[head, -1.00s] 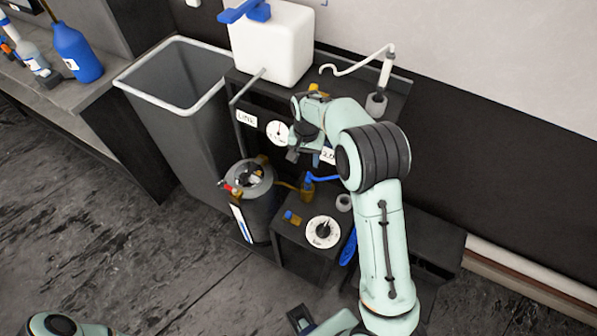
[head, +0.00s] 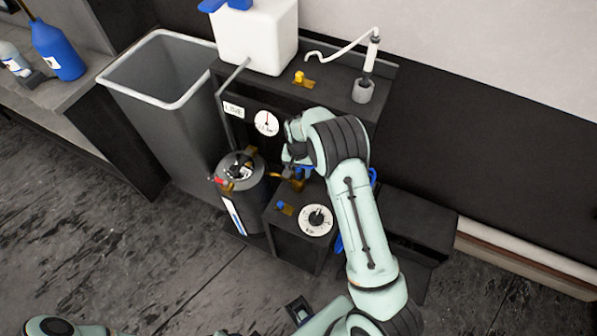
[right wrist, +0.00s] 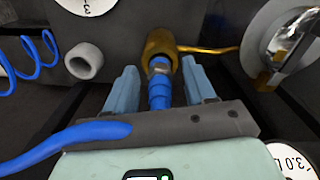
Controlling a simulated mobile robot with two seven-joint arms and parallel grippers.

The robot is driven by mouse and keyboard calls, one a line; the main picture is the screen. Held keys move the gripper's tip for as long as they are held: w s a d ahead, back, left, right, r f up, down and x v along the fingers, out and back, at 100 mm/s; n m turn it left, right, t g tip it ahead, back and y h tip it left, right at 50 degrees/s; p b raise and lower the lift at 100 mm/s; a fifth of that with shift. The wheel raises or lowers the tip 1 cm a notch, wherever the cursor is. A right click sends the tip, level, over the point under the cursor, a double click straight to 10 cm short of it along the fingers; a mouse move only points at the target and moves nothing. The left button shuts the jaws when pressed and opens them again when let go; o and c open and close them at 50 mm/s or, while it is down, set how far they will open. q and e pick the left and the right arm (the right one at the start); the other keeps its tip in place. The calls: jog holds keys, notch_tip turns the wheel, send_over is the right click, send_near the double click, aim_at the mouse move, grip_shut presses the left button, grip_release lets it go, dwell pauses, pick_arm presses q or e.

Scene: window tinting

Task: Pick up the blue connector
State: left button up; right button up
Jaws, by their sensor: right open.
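The blue connector (right wrist: 160,88) shows in the right wrist view, between my right gripper's fingers, with its far end at a brass fitting (right wrist: 162,46). My right gripper (right wrist: 162,88) is open, with one finger on each side of the connector and a gap visible at both sides. In the head view my right gripper (head: 293,165) is low beside the black stand, and my wrist partly hides the connector. A blue hose (right wrist: 60,148) crosses in front of the gripper's base.
A dark canister (head: 240,185) stands left of the gripper, with a brass line (right wrist: 208,48) running to the fitting. A grey ring (right wrist: 84,61) sits left of the fingers. A white dial (head: 316,220) is on the low box. A grey bin (head: 165,110) stands farther left.

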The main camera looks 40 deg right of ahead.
jog(key=shift+f, duration=0.15)
grip_shut()
